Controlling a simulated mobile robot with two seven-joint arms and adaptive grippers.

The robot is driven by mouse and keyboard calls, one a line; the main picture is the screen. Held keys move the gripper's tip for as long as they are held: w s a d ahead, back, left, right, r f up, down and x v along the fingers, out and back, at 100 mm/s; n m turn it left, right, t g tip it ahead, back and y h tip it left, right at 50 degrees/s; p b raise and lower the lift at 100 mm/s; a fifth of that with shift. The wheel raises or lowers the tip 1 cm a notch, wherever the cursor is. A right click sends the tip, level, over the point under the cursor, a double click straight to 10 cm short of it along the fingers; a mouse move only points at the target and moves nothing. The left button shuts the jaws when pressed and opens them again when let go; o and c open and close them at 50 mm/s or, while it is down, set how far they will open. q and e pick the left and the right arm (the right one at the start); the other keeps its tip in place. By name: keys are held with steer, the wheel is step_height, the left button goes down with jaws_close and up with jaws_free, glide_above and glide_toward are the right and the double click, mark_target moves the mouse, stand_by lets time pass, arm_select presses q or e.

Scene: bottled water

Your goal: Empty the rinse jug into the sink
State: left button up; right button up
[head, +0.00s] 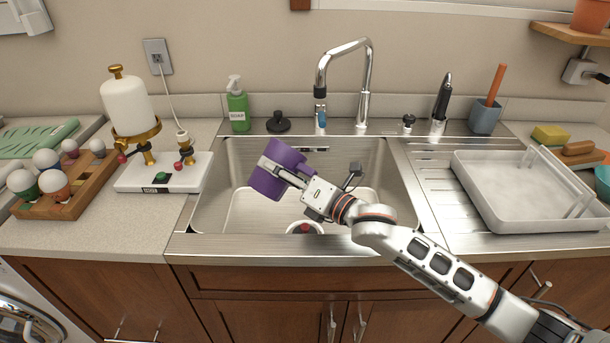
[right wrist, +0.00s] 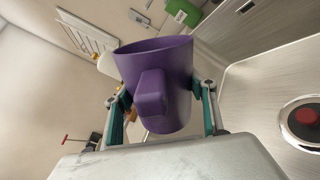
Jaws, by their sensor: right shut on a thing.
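The rinse jug is purple with a block handle. In the head view the jug (head: 283,158) is held above the left part of the steel sink (head: 350,212), tilted. My right gripper (head: 272,166) is shut on it. In the right wrist view the jug (right wrist: 160,75) sits between the two fingers of my right gripper (right wrist: 163,105), its handle facing the camera. The inside of the jug is hidden, and no stream of water shows. The sink drain with a red centre (head: 305,228) lies below and right of the jug. My left gripper is not in view.
A chrome faucet (head: 367,80) and a green soap bottle (head: 237,105) stand behind the sink. A white appliance (head: 128,110) and a wooden rack (head: 75,195) stand left. A white tray (head: 500,190) is on the right drainboard. The sink's right side is free.

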steer(key=shift+f+m, duration=0.2)
steer(key=shift+m, duration=1)
stand_by(0.9)
steer(key=shift+w+d+r+m, duration=0.2)
steer(key=shift+r+m, duration=0.35)
steer(key=shift+m, duration=0.35)
stand_by(1.3)
steer(key=shift+w+d+f+m, duration=0.35)
steer(key=shift+w+d+m, duration=0.25)
steer(key=shift+m, duration=0.3)
stand_by(1.0)
steer(key=shift+w+d+f+m, duration=0.15)
steer(key=shift+w+f+m, duration=0.1)
steer(key=shift+m, duration=0.55)
stand_by(0.7)
steer(key=shift+r, duration=0.1)
